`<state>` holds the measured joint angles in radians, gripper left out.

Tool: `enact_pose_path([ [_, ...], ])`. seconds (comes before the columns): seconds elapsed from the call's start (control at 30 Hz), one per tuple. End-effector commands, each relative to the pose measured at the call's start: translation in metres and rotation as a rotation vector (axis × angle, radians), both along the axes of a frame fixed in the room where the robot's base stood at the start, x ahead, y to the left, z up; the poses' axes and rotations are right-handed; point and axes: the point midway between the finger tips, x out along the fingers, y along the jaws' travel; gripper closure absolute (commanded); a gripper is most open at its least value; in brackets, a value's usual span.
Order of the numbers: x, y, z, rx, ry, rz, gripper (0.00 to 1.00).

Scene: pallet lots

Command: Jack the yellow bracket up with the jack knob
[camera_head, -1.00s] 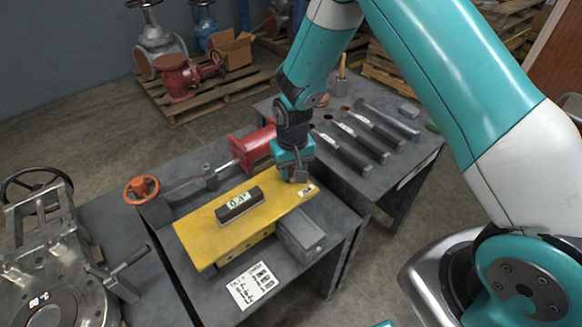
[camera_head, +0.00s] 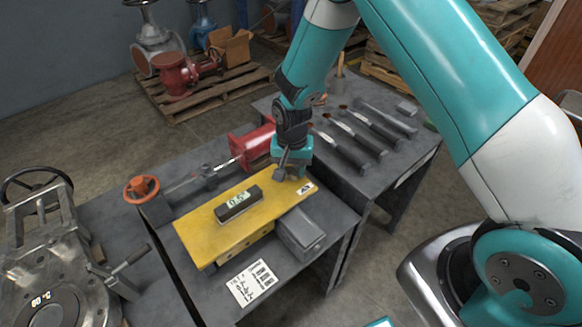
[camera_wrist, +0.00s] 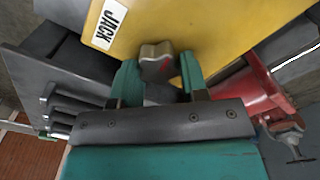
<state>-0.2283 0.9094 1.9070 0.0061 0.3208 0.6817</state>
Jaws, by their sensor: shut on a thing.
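The yellow bracket (camera_head: 240,228) lies on the grey bench as a broad plate, with a dark level block (camera_head: 238,203) marked 0.5° on top. A white JACK label sits at its right end and also shows in the wrist view (camera_wrist: 110,24). The grey jack knob (camera_wrist: 158,62) is at the bracket's edge beside the label. My gripper (camera_wrist: 160,80) is shut on the knob, its teal fingers on either side. In the head view my gripper (camera_head: 291,170) is above the bracket's right end. The knob's lower part is hidden.
A red vise (camera_head: 250,146) with an orange handwheel (camera_head: 141,189) stands behind the bracket. A grey block (camera_head: 300,234) is at its front right. A side table holds several dark-handled tools (camera_head: 343,148). A handwritten card (camera_head: 252,283) lies in front.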

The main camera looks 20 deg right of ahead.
Motion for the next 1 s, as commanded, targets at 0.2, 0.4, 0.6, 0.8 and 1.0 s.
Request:
enact_pose_path([
  [0.2, -0.005, -0.001, -0.004, -0.003, 0.015, 0.001, 0.83],
  [0.4, -0.004, 0.0, -0.003, -0.002, 0.011, 0.001, 0.34],
  [0.6, -0.002, 0.0, -0.002, -0.001, 0.006, 0.002, 0.34],
  [0.8, 0.0, 0.0, 0.014, 0.0, -0.001, 0.002, 0.34],
  [1.0, 0.0, 0.001, 0.06, 0.0, -0.001, 0.002, 0.34],
])
